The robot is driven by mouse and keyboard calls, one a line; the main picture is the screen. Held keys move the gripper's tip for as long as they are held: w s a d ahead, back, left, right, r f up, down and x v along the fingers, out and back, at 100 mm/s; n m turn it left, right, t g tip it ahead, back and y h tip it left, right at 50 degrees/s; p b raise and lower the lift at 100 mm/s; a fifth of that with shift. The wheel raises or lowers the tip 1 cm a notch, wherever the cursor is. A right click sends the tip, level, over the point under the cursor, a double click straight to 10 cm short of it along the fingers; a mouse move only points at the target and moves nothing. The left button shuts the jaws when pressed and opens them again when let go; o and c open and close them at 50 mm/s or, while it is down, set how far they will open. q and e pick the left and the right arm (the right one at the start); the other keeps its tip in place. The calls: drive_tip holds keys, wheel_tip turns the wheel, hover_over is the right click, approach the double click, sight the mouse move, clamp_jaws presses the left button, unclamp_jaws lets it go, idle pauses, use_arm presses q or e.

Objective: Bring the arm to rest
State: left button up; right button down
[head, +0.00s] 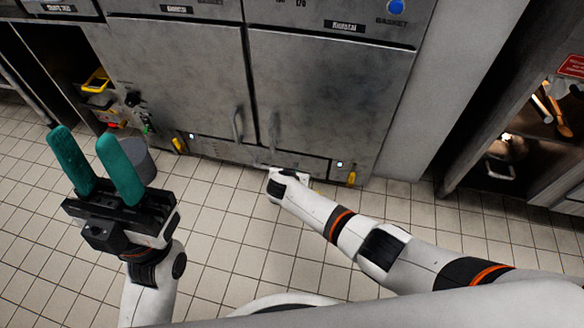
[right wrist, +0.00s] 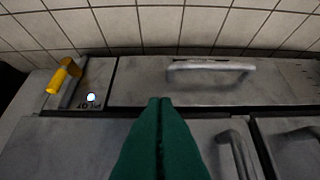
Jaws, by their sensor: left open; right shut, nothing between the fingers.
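My left gripper (head: 100,168) stands at the left of the head view, with its two green fingers pointing up and spread apart, nothing between them. My right arm reaches from the lower right toward the bottom of the grey metal cabinet (head: 325,95). Its fingers are hidden in the head view. In the right wrist view my right gripper (right wrist: 160,102) has its green fingers pressed together, empty, in front of the cabinet's lower panel.
In the right wrist view a drawer handle (right wrist: 212,70) and a yellow valve lever (right wrist: 62,78) are close to the fingers. A grey bin (head: 135,158) stands behind my left gripper. Shelves with pans (head: 506,150) are at the right. Tiled floor (head: 225,235) is clear between my arms.

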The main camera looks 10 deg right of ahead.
drive_tip(key=shift+p+v, duration=0.4)
drive_tip(key=shift+v, duration=0.6)
